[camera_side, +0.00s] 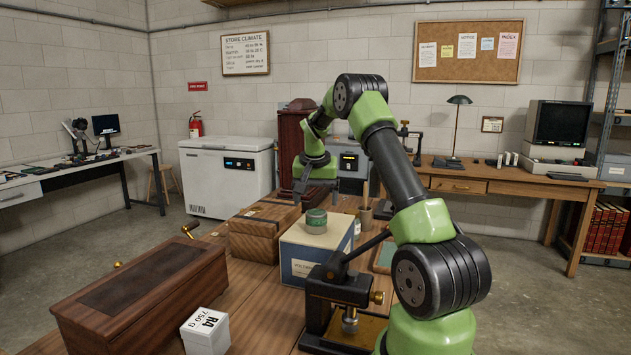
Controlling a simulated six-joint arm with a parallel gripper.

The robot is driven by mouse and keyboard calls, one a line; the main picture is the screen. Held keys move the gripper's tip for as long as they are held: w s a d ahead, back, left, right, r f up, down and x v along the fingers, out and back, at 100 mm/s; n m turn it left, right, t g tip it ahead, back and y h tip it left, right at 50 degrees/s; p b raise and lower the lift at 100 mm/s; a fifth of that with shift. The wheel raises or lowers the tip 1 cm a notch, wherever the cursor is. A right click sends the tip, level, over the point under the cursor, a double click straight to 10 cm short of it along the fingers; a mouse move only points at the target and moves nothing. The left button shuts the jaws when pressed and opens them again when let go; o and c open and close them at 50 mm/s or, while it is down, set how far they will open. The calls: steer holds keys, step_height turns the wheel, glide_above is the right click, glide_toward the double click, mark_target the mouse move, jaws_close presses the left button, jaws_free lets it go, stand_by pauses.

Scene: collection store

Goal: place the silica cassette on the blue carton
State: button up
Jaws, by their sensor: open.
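A white box (205,333) marked "750 g", which I take for the silica cassette, stands on the wooden table at the front, right of the long wooden chest. The carton (299,269), blue on its sides with a pale top, stands at the middle of the table. A small round green tin (316,222) sits on its top. My gripper (316,190) is open and empty above the carton and the tin, apart from both. The fingertips are small and dark in this view.
A long wooden chest (140,295) fills the front left. Wooden boxes (255,240) stand left of the carton. A black press with a lever (338,290) stands right in front of it. A brush pot (366,218) and small bottle are behind right.

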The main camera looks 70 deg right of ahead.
steer(key=a+r+n+t+y, duration=0.1)
steer(key=a+r+n+t, duration=0.15)
steer(key=a+r, duration=0.6)
steer(key=a+r+n+t, duration=0.1)
steer(key=a+r+n, duration=0.3)
steer(key=a, duration=0.8)
steer(key=s+a+n+t+y, duration=0.1)
steer(key=s+a+n+y, duration=0.1)
steer(key=s+a, duration=0.3)
steer(key=s+a+f+n+t+y, duration=0.1)
steer(key=s+a+n+t+y, duration=0.1)
steer(key=s+a, duration=0.4)
steer(key=a, duration=0.5)
steer(key=shift+s+f, duration=0.15)
steer(key=shift+f, duration=0.1)
